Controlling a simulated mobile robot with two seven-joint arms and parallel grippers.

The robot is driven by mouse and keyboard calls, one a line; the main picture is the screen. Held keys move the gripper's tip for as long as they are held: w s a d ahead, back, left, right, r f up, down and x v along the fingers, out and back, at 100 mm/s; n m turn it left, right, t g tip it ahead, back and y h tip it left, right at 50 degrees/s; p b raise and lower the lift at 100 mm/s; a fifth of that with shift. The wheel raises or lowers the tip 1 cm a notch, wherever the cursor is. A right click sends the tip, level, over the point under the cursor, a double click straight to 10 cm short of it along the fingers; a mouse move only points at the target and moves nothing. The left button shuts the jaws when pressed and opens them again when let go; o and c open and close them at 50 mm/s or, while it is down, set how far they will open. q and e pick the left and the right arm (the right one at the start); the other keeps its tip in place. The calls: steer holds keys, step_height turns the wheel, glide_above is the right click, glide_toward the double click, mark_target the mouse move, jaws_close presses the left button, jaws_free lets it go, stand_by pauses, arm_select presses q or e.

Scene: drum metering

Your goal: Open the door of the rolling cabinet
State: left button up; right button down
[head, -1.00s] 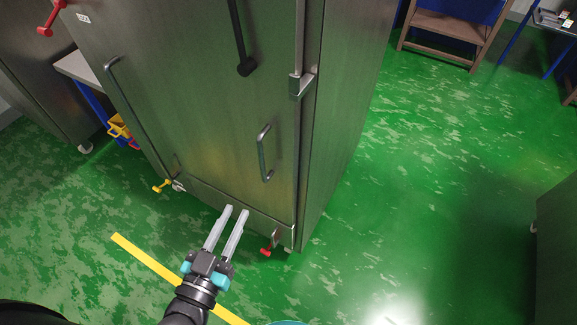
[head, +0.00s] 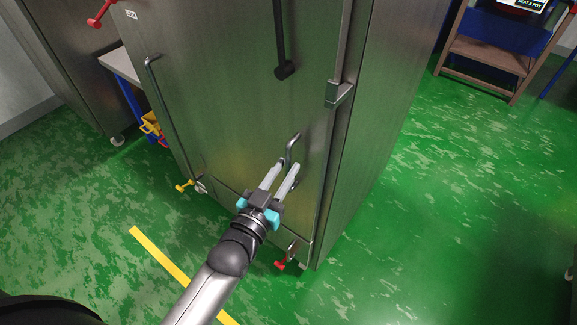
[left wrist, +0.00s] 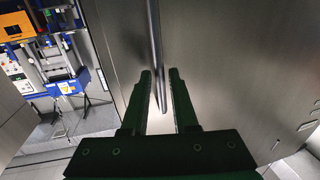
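The rolling cabinet (head: 235,110) is a tall stainless steel box whose front fills the middle of the head view. A short vertical bar handle (head: 293,144) sits low on the right side of its door. My left gripper (head: 287,168) is open at this handle, its fingertips partly covering the handle's lower part. In the left wrist view, the handle bar (left wrist: 154,35) runs down into the gap between the open fingers (left wrist: 159,74). I cannot tell whether either finger touches it. My right gripper is not in view.
A long bar handle (head: 168,120) is on the cabinet's left, and a black lever (head: 281,40) hangs above. Yellow (head: 185,185) and red (head: 280,264) caster pedals are at the bottom. A brown step stand (head: 490,60) is at the back right.

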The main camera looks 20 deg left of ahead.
arm_select(q)
steer(key=shift+w+d, duration=0.15)
steer(key=shift+w, duration=0.85)
steer(key=shift+c, duration=0.4)
jaws_close()
stand_by(0.4)
